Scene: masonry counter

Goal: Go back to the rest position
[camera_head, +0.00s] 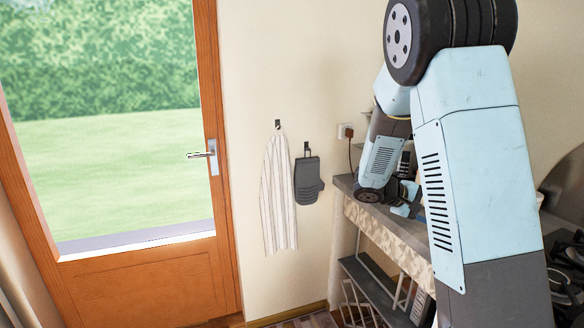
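My arm, pale blue and dark grey, rises on the right side of the view and folds over at the top. Its forearm comes down behind the large upper link. My gripper (406,199) is low over the near end of the masonry counter (398,229), with small light-blue finger parts showing. It is partly hidden by my own arm and too small to tell open from shut. I cannot tell whether it holds anything or touches the counter.
A striped towel (278,195) and a grey oven mitt (307,181) hang on the wall. A plug with a cable (347,132) is above the counter. A dark shelf (377,290) is below it. A wooden glass door (160,275) is at left. Dark items (567,285) are at far right.

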